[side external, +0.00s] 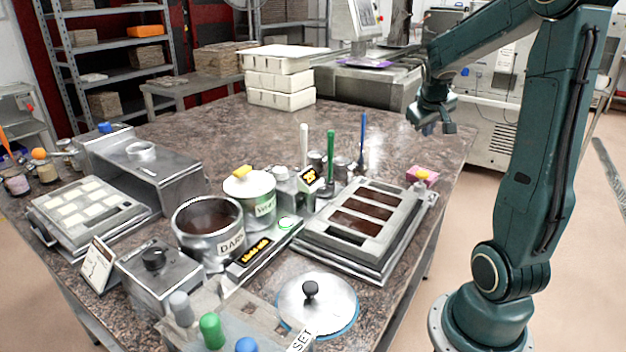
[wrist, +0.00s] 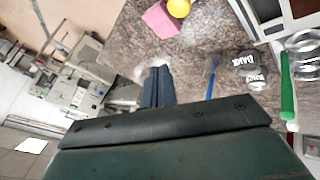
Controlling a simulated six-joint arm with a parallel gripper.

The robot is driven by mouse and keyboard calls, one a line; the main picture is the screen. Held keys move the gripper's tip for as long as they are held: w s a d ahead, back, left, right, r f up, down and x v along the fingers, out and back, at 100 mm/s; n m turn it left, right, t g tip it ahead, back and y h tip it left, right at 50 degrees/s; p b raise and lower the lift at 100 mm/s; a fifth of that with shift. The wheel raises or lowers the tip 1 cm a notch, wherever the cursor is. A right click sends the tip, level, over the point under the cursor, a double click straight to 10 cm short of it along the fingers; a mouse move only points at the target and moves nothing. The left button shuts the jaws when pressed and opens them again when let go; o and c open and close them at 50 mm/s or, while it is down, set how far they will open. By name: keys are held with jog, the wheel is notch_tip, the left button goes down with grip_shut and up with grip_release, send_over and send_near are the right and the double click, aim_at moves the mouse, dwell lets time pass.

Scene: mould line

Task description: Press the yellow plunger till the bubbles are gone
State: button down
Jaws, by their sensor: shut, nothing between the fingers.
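In the wrist view the yellow knob (wrist: 179,7) is at the top edge. The mould holds dark brown chocolate (side external: 362,209) in its cavities; bubbles are too small to make out. My gripper (side external: 430,128) hangs above the table's right side, beyond the knob and clear of it. In the wrist view my gripper (wrist: 157,85) has its fingers together, empty, pointing at the table edge area.
A pink block (wrist: 159,21) lies beside the knob. Green (side external: 330,150) and blue (side external: 363,135) upright handles stand behind the mould. A dark chocolate pot (side external: 210,245) and a white pot (side external: 249,195) stand to the left.

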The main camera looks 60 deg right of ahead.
jog(key=shift+s+d+f, duration=0.15)
jog(key=shift+s+d, duration=0.15)
jog(key=shift+d, duration=0.3)
jog(key=shift+f, duration=0.15)
send_near(424, 172)
jog(key=shift+w+d+f, duration=0.2)
jog(key=shift+d+f, duration=0.4)
jog(key=shift+d, duration=0.2)
jog(key=shift+w+d+f, duration=0.25)
jog(key=shift+d+f, duration=0.35)
jog(key=shift+d, duration=0.15)
jog(key=shift+w+d+f, duration=0.2)
jog(key=shift+d+f, duration=0.4)
jog(key=shift+d, duration=0.2)
jog(key=shift+f, duration=1.35)
dwell(2.2)
jog(key=shift+r, duration=1.35)
